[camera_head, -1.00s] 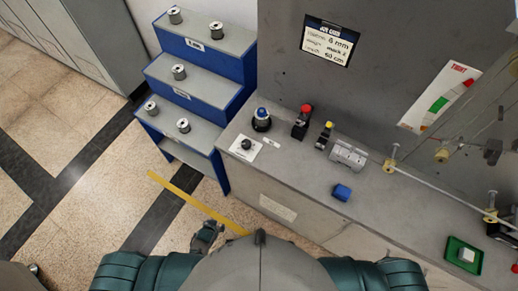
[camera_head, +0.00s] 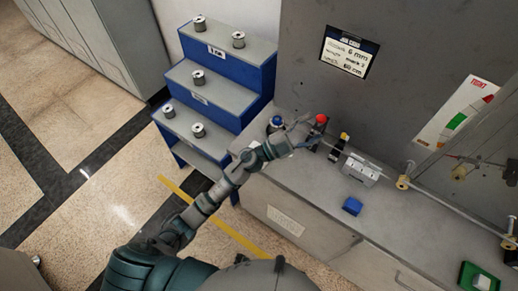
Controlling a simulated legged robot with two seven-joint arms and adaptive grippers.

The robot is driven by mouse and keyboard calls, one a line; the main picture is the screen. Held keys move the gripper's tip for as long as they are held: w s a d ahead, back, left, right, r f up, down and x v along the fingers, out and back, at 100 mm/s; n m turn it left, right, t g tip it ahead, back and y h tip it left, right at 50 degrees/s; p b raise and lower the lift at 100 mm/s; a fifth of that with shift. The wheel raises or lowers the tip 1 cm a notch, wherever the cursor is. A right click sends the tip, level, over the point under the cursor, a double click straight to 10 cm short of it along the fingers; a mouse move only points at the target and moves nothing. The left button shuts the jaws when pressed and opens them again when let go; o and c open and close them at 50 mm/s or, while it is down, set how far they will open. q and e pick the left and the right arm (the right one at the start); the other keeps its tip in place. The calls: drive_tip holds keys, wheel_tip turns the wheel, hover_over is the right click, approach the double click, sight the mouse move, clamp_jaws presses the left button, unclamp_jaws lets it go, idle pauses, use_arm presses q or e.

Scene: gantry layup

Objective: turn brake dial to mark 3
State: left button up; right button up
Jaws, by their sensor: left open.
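My left arm reaches up over the left end of the grey bench, and its open gripper (camera_head: 302,134) is between a blue-topped knob (camera_head: 275,123) and a red-topped black device (camera_head: 318,126). I cannot tell whether the fingers touch the red-topped device. The small black dial on a white plate, seen earlier at the bench's left end, is now mostly hidden behind my left forearm and wrist. Its pointer and marks cannot be read. A sign (camera_head: 349,52) on the grey panel has a line that seems to name a mark. My right gripper is not in view.
A yellow-topped device (camera_head: 339,147), a metal block (camera_head: 360,171) and a blue block (camera_head: 352,206) stand to the right on the bench (camera_head: 310,205). A thin line runs through a yellow guide (camera_head: 404,181). Blue steps (camera_head: 222,88) with several spools stand at left.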

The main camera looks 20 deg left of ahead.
use_arm(q)
drive_tip(key=s+d+f+m+g+y, duration=0.25)
drive_tip(key=d+m+g, duration=0.35)
drive_tip(key=m+g, duration=0.45)
drive_tip(key=w+a+f+g+y, duration=0.2)
drive_tip(key=a+f+g+y, duration=0.1)
drive_tip(key=a+f+y, duration=0.35)
drive_tip(key=w+a+r+n+y, duration=0.1)
drive_tip(key=w+a+n+y, duration=0.1)
drive_tip(key=a+y, duration=0.45)
drive_tip(key=w+a+r+n+y, duration=0.15)
drive_tip(key=a+y, duration=0.25)
drive_tip(key=a, duration=0.6)
drive_tip(key=shift+t+h, duration=0.25)
drive_tip(key=shift+t, duration=0.1)
drive_tip(key=f, duration=1.1)
drive_tip(key=f+b, duration=0.1)
drive_tip(key=f, duration=0.4)
drive_tip(key=shift+w+f, duration=0.3)
drive_tip(key=shift+w, duration=0.1)
drive_tip(key=shift+f, duration=0.55)
